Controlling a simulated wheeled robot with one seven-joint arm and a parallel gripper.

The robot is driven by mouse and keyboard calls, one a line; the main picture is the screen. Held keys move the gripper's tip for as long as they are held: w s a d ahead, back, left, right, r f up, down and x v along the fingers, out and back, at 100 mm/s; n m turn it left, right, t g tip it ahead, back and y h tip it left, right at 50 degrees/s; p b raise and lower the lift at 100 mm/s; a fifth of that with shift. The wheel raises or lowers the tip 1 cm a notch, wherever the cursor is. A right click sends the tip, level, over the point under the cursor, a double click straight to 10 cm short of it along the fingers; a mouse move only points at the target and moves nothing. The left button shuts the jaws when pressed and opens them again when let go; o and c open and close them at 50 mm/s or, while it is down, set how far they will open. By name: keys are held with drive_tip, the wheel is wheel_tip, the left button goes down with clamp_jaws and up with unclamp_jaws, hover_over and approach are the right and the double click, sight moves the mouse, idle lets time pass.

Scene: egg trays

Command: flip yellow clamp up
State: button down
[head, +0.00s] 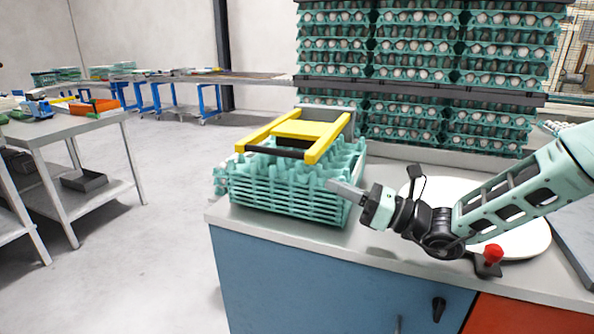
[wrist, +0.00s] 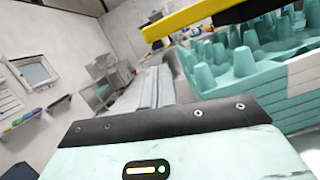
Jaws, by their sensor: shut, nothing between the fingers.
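The yellow clamp (head: 328,138) is a frame with two long arms, a cross plate and a dark bar at its front end. It lies over the top of a stack of teal egg trays (head: 285,196), tilted slightly, with its far end at a grey bracket behind the stack. In the wrist view one yellow arm of the clamp (wrist: 196,17) crosses the top right, above the tray cups. My gripper (head: 337,185) is shut and empty. It is beside the stack's front right corner, lower than the clamp's front end. I cannot tell whether it touches the trays.
A white round plate (head: 515,238) and a red knob (head: 493,254) are on the counter (head: 235,216) under my arm. Tall stacks of filled egg trays (head: 415,75) stand behind. A grey side table (head: 75,125) is at left. Open floor lies left of the counter.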

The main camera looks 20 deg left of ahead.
drive_tip(key=x, duration=0.9)
drive_tip(key=shift+a+p, duration=0.4)
drive_tip(key=shift+p, duration=0.05)
drive_tip(key=shift+r, duration=0.15)
